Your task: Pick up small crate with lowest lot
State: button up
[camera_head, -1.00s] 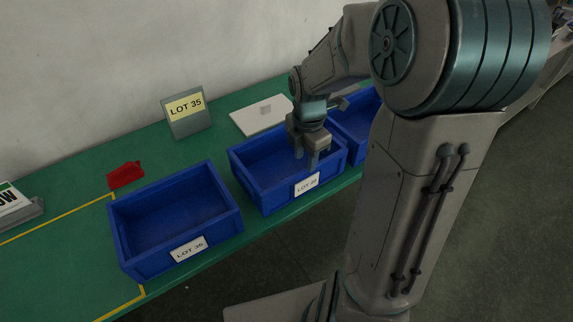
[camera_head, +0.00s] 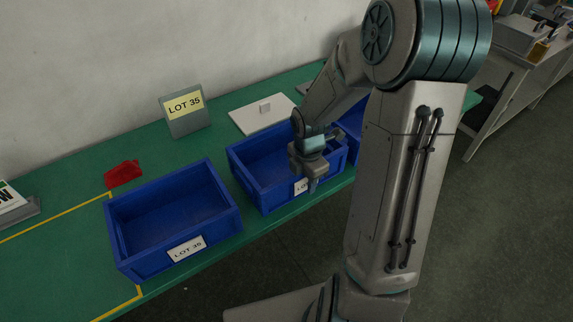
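The left blue crate (camera_head: 226,228) has a front label reading "LOT 35" and looks empty. The middle blue crate (camera_head: 255,190) stands to its right. Its front label (camera_head: 300,187) is partly covered by my gripper, and only the first letters show. A third blue crate (camera_head: 352,122) is at the right, mostly hidden behind my arm, with no label in view. My gripper (camera_head: 309,180) points down at the front wall of the middle crate, near the label. Whether its fingers touch or straddle the wall is unclear, and so is their opening.
A stand with a "LOT 35" sign (camera_head: 185,110) and a white plate with a small block (camera_head: 262,113) are behind the crates. A red object (camera_head: 123,173) lies at the left, near yellow lines on the green table (camera_head: 60,262). The table's front edge runs close to the crates.

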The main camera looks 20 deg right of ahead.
grip_shut()
jog(key=shift+r, duration=0.1)
